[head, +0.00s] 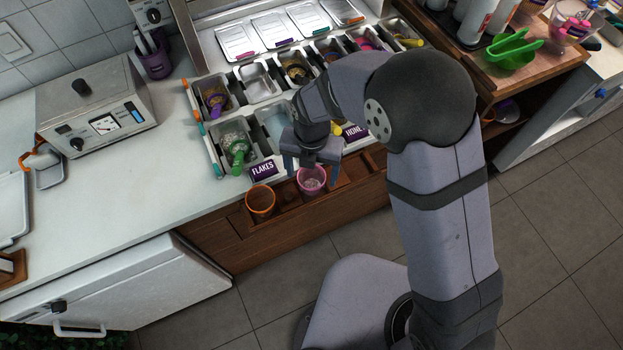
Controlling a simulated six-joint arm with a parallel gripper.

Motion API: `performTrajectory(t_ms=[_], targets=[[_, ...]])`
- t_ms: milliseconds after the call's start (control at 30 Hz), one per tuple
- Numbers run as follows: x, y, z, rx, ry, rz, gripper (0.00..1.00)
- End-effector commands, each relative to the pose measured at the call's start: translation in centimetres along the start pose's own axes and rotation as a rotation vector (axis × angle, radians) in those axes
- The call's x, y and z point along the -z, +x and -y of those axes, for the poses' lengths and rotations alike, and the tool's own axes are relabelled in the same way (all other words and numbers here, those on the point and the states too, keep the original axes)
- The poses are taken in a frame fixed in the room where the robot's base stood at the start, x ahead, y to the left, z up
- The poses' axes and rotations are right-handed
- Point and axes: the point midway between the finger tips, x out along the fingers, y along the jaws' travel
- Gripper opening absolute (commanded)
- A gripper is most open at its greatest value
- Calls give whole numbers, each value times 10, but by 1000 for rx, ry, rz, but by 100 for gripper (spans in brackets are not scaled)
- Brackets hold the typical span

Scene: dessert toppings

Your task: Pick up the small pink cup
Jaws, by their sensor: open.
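A small pink cup (312,180) sits in the wooden front ledge (345,181) below the topping bins, with some pale contents showing inside. My gripper (312,171) is just above the cup, with its fingers pointing down and spread apart. It is open. The fingers appear to be near the cup's rim, but I cannot tell whether they touch it.
An orange cup (260,202) stands in the ledge left of the pink one. Behind are topping bins with a green scoop (236,152) and a purple scoop (214,106). A FLAKES label (263,170) is on the bin front. The white counter (150,190) at left is mostly clear.

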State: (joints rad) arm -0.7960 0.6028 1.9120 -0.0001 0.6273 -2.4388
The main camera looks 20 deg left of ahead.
Motion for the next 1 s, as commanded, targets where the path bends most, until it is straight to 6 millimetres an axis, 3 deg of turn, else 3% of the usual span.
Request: performTrajectory(t_ms=[200,533,700,1000], targets=[[0,19,0,1,0,-1,76],[0,24,0,0,0,1,76],[0,24,0,0,1,0,35],[0,23,0,0,1,1,34]])
